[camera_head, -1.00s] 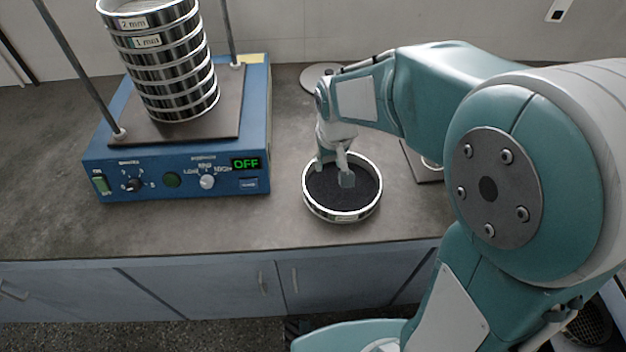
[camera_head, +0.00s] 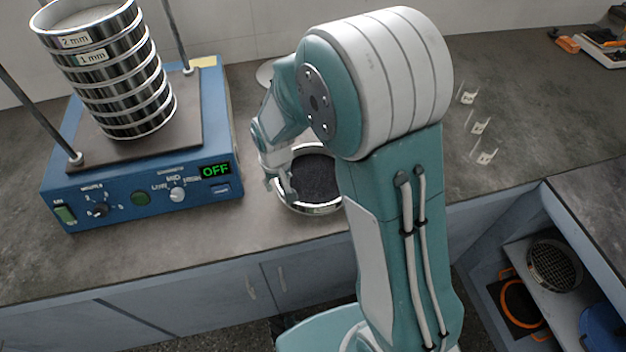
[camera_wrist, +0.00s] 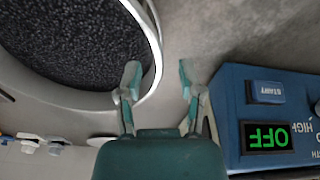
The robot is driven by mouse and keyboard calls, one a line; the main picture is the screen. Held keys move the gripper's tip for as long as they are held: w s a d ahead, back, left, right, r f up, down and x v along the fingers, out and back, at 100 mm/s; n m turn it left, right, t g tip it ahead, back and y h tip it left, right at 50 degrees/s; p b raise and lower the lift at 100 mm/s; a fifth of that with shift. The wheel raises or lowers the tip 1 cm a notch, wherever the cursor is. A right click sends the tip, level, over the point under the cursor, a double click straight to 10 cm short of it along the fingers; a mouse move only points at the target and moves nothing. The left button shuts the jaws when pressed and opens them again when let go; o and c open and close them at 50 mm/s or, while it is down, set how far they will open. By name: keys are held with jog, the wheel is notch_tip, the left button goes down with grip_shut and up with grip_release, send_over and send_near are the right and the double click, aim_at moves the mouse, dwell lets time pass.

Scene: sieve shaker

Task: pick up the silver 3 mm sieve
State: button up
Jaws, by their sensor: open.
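A round silver sieve (camera_head: 319,209) with dark grainy contents (camera_head: 314,178) stands on the counter right of the blue shaker. Its label cannot be read here, and my arm hides its right side. My gripper (camera_head: 280,188) is open at its left rim. In the wrist view the sieve's rim (camera_wrist: 157,58) passes between the spread fingertips of my gripper (camera_wrist: 161,76), one over the inner side and one outside. Whether either finger touches the rim cannot be told.
The blue shaker (camera_head: 140,195) reads OFF and carries a sieve stack (camera_head: 120,90) labelled 2 mm and 1 mm at the top, between two rods. A round mesh piece (camera_head: 555,265) lies lower right.

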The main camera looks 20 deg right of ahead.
jog(key=shift+w+d+f, duration=0.1)
jog(key=shift+d+f, duration=0.05)
jog(key=shift+f, duration=1.15)
grip_shut()
jog(key=shift+r, duration=0.6)
notch_tip(320, 180, up, 2)
jog(key=shift+r, duration=0.25)
jog(key=s+d+r, duration=0.7)
jog(key=s+r, duration=0.2)
jog(key=s, duration=0.2)
jog(key=shift+d+r, duration=0.2)
jog(key=shift+d, duration=0.2)
